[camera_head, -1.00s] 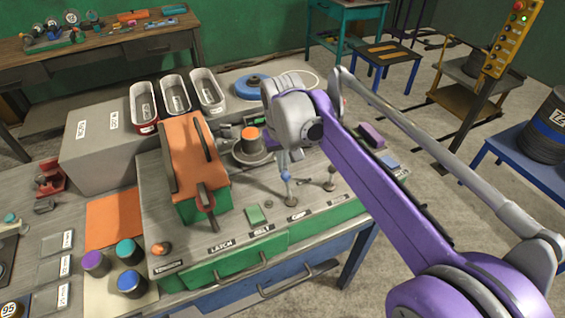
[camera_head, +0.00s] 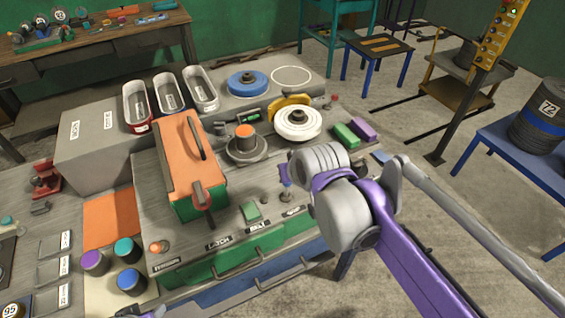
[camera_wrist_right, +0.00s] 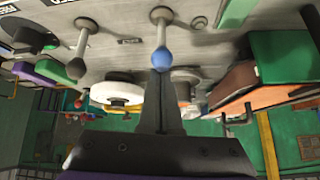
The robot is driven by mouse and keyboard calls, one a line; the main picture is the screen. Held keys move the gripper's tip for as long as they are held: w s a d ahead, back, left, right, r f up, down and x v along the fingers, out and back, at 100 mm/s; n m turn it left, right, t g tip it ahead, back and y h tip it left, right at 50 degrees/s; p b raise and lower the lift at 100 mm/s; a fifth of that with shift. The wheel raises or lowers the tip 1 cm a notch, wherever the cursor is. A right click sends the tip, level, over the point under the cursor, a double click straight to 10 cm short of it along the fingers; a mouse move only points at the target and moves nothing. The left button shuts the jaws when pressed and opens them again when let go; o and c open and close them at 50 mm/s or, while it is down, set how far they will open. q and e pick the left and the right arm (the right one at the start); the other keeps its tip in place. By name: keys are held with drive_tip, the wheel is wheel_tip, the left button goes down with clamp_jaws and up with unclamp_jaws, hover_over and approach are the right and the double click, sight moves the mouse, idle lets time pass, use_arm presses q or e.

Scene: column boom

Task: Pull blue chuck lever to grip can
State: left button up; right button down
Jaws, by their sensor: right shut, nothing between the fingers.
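The blue-knobbed chuck lever (camera_head: 285,184) stands on the grey bench panel, partly hidden by my right wrist in the head view. In the right wrist view its blue ball (camera_wrist_right: 165,57) sits just off the tips of my right gripper (camera_wrist_right: 160,74). The fingers are shut with nothing between them; whether they touch the ball I cannot tell. In the head view the wrist hides these fingers. The orange-topped can (camera_head: 245,132) stands upright in the round grey chuck (camera_head: 246,155), behind the lever. My left gripper is not in view.
A dark-knobbed lever (camera_wrist_right: 76,68) stands beside the blue one. An orange-topped box (camera_head: 185,160) with a handle stands left of the chuck. A white disc (camera_head: 298,122) and green block (camera_head: 346,135) lie behind my right wrist. A green pad (camera_head: 250,211) lies near the panel's front.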

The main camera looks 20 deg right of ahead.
drive_tip(key=s+t, duration=0.2)
drive_tip(key=t, duration=0.1)
drive_tip(key=shift+s+d+f, duration=0.1)
drive_tip(key=shift+s+f, duration=0.1)
drive_tip(key=shift+s, duration=0.1)
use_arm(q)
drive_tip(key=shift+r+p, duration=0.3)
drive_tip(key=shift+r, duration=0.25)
use_arm(e)
drive_tip(key=shift+s+f, duration=0.15)
drive_tip(key=shift+s, duration=0.35)
drive_tip(key=shift+s, duration=0.1)
drive_tip(key=w+r, duration=0.2)
drive_tip(key=shift+w+d+r+p, duration=0.2)
drive_tip(key=shift+w+p, duration=0.15)
drive_tip(key=shift+w+d+r, duration=0.15)
drive_tip(key=shift+r, duration=0.15)
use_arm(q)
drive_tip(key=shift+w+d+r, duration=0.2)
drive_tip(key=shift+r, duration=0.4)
use_arm(e)
drive_tip(key=v, duration=0.9)
drive_tip(key=shift+s+f, duration=0.25)
drive_tip(key=shift+s, duration=0.3)
